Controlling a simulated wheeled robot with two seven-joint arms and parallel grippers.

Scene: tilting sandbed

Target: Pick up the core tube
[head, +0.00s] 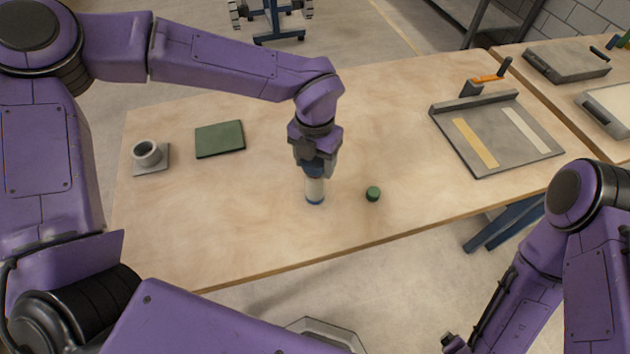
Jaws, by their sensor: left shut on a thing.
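The core tube (315,189) is a pale upright cylinder with a blue band at its bottom and blue near its top. It stands at or just above the wooden table, near the middle. My left gripper (315,166) points down from above and is shut on the tube's upper part, hiding its top. I cannot tell whether the tube's base touches the table. My right arm is at the lower right, off the table's front edge, and its gripper's fingers do not show clearly.
A small green cap (373,194) lies just right of the tube. A green pad (220,139) and a grey cup on a square plate (150,156) are at left. A grey tray (498,139) with two strips is at right. The table (230,230) is clear in front.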

